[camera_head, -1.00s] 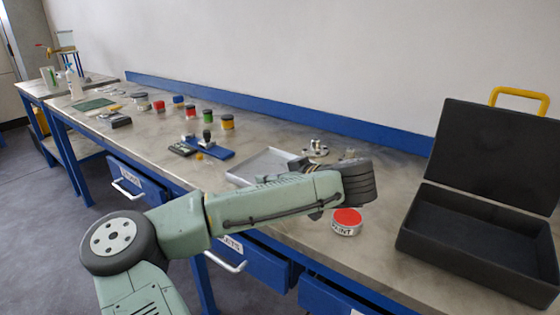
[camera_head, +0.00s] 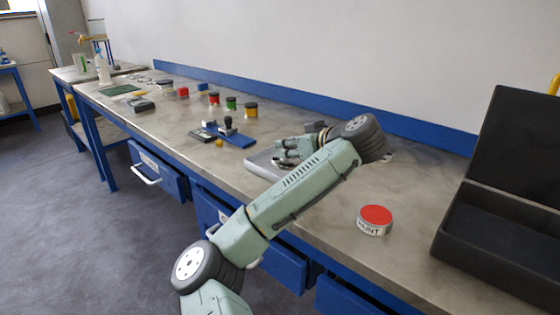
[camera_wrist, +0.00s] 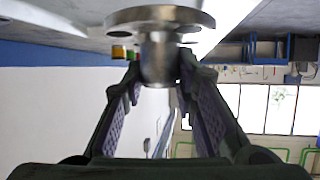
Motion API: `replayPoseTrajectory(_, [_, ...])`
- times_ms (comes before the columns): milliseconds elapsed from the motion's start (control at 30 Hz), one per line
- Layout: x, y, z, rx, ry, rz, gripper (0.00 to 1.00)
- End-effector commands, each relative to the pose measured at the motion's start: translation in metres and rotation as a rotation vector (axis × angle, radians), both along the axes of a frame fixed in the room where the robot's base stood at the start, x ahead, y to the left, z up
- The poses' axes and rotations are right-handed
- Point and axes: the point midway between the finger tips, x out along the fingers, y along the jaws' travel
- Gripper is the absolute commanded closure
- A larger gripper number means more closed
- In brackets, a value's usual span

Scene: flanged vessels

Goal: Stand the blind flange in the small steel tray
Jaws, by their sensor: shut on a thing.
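The blind flange (camera_wrist: 160,17) is a grey metal disc with holes and a short stub. In the wrist view its stub (camera_wrist: 158,60) sits between the fingers of my gripper (camera_wrist: 158,80), which is shut on it. That view is upside down, so the disc lies on the bench side of the fingers. In the head view my gripper (camera_head: 287,150) is over the small steel tray (camera_head: 259,165) on the bench. My arm covers much of the tray, and I cannot tell the flange apart there. I cannot tell whether the flange touches the tray.
A red-topped paint tin (camera_head: 375,219) stands near the front edge of the bench (camera_head: 320,232). An open black case (camera_head: 500,235) is at the right. A blue holder (camera_head: 236,139) and several small tins are left of the tray. A small metal piece (camera_head: 388,157) shows behind my wrist.

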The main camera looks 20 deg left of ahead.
Motion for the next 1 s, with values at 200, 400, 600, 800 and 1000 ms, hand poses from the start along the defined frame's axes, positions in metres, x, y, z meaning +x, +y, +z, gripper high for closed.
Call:
replayPoseTrajectory(200, [0.031, 0.03, 0.0, 0.001, 0.004, 0.007, 1.0])
replayPoseTrajectory(400, [0.057, 0.05, -0.003, 0.002, 0.003, 0.005, 1.0])
replayPoseTrajectory(600, [0.063, 0.056, -0.011, 0.002, 0.004, 0.002, 1.0])
replayPoseTrajectory(800, [0.063, 0.056, -0.035, 0.002, 0.004, 0.005, 1.0])
replayPoseTrajectory(1000, [0.063, 0.055, -0.043, 0.001, 0.001, 0.003, 1.0])
